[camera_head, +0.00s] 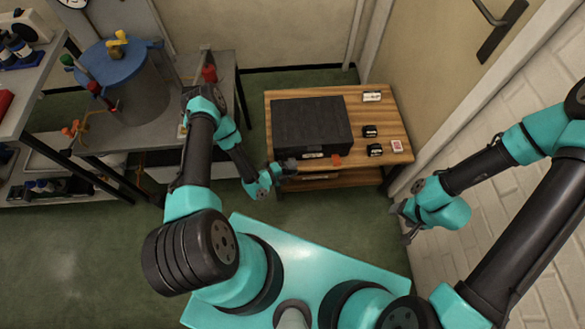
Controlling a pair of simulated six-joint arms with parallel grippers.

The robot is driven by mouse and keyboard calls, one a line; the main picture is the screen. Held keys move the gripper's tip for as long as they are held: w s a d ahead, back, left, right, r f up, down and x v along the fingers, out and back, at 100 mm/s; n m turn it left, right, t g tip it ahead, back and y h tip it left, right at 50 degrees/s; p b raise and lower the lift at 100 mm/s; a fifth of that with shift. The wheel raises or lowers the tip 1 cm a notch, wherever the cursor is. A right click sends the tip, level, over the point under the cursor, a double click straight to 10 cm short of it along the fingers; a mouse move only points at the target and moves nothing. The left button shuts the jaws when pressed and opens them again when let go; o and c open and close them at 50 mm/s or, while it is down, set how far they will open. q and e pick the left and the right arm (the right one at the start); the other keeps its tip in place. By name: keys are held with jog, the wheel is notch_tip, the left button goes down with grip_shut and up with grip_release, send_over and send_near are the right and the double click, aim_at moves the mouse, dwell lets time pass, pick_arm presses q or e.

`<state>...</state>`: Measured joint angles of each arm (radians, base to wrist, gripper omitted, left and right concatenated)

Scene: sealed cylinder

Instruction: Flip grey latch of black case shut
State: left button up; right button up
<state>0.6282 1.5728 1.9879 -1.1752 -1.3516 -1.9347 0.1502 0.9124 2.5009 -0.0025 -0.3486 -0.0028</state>
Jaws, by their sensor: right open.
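The black case (311,122) sits with its lid down on the wooden table. A small pale patch (313,155) shows on its front face; I cannot tell if it is the grey latch or a label. An orange piece (336,160) is at the front, right of the patch. My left gripper (283,170) is at the case's front left corner, just in front of the table edge. Its fingers are too small to tell open from shut, or whether they touch the case. My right gripper (400,223) is open and empty, right of and nearer than the table.
The wooden table (385,98) also holds several small boxes right of the case, one a black box (369,131). A metal bench with a blue-lidded cylinder (113,62) stands left. A white brick wall (490,210) closes the right side. The green floor in front is clear.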

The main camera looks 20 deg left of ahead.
pick_arm(q)
jog(key=shift+f, duration=0.1)
jog(key=c, duration=0.6)
jog(key=shift+o, duration=0.3)
jog(key=shift+r+n+g, duration=0.3)
jog(key=shift+n, duration=0.4)
dwell(0.4)
jog(key=shift+a+r, duration=0.1)
jog(key=shift+r, duration=0.1)
dwell(1.2)
jog(key=shift+w+r+n+g, duration=0.2)
jog(key=shift+r+n+g, duration=0.3)
jog(key=shift+n, duration=0.5)
jog(key=shift+w+a+r+n+g, duration=0.15)
jog(key=shift+w+r+n+g, duration=0.1)
jog(key=shift+n+g, duration=0.4)
jog(key=shift+r+n, duration=0.15)
jog(key=shift+n, duration=0.2)
